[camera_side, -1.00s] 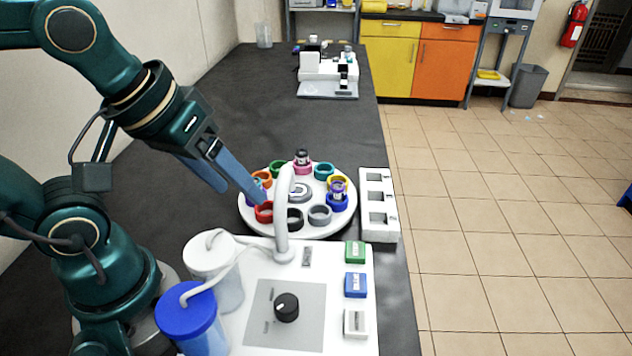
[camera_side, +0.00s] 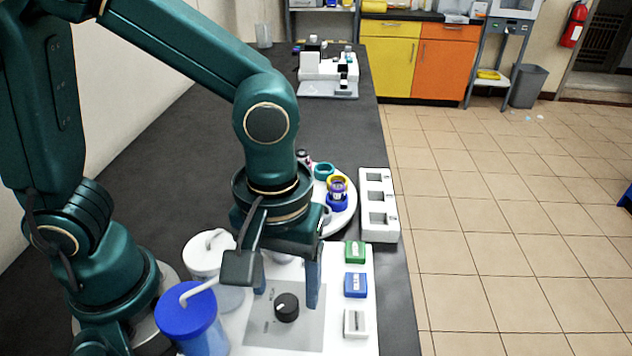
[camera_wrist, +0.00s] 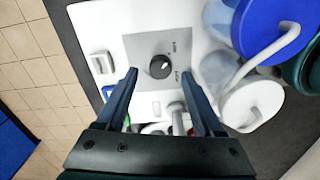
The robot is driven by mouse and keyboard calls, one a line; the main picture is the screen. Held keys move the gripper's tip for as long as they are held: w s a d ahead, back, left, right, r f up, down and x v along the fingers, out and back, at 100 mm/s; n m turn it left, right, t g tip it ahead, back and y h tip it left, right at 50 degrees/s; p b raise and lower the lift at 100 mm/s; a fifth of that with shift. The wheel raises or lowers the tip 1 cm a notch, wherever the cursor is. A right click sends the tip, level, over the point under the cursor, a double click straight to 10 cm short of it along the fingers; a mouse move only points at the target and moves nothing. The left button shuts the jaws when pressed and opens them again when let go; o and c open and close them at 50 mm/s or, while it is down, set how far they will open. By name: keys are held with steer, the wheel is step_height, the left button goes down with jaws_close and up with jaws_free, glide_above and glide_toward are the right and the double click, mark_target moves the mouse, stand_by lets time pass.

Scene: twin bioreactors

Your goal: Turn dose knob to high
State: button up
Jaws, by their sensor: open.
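The dose knob (camera_side: 287,307) is a round black dial with a white pointer mark, set on a grey square panel (camera_side: 312,337) of the white base unit. In the side view its pointer faces lower left. My gripper (camera_side: 288,294) is above the panel, pointing down, with its fingers apart and nothing between them. In the wrist view the knob (camera_wrist: 160,66) lies beyond the fingertips, roughly centred in the gap of my gripper (camera_wrist: 160,75). The knob looks untouched. The small panel labels are too small to read.
A blue-lidded vessel (camera_side: 190,312) and a white-lidded vessel (camera_side: 208,255) stand left of the panel. A green button (camera_side: 355,251), a blue button (camera_side: 356,285) and a white switch block (camera_side: 355,323) line the right side. A carousel with coloured rings is partly hidden behind my arm.

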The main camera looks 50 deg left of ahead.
mark_target(287, 307)
steer(key=shift+f, duration=1.5)
steer(key=shift+c, duration=0.3)
jaws_close()
